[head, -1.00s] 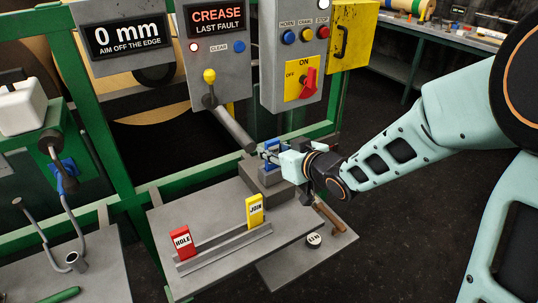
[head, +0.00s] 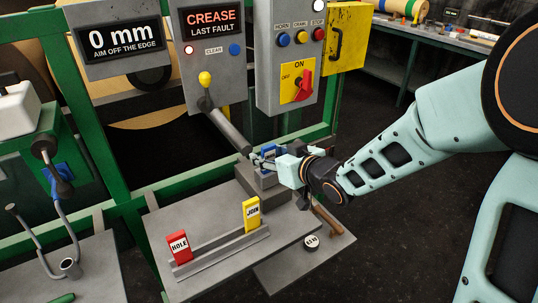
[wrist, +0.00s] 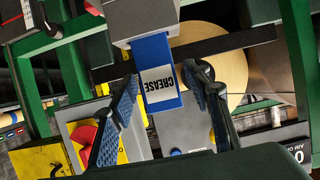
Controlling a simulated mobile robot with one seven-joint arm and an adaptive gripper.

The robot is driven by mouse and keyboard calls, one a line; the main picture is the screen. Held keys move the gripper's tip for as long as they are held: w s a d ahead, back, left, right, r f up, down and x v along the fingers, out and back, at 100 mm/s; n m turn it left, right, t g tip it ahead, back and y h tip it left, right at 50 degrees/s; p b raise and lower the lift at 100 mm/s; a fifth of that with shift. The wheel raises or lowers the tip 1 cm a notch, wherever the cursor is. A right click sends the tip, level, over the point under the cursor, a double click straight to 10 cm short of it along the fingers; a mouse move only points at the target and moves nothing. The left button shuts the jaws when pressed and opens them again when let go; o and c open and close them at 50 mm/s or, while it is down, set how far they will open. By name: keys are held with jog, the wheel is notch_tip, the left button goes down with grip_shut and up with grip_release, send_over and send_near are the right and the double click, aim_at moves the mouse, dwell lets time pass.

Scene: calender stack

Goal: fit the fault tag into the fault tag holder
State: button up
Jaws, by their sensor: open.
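A blue fault tag lettered CREASE (wrist: 158,72) stands in the grey block of the holder (wrist: 142,18), seen upside down in the wrist view. Its lower end is hidden in or behind the block. In the head view the blue tag (head: 268,151) shows small above the grey holder block (head: 262,181), partly covered by my gripper. My gripper (wrist: 165,76) is open, with one dark finger on each side of the tag. Slim gaps seem to show between fingers and tag. In the head view my gripper (head: 262,160) is at the block's top.
A rail (head: 222,252) on the grey shelf bears a red HOLE tag (head: 179,246) and a yellow JOIN tag (head: 252,213). A lever (head: 226,128) hangs close behind the gripper. The control box (head: 289,60) and display (head: 212,27) reading CREASE stand behind.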

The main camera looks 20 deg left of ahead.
jog(key=p+v, duration=0.3)
jog(key=v, duration=0.9)
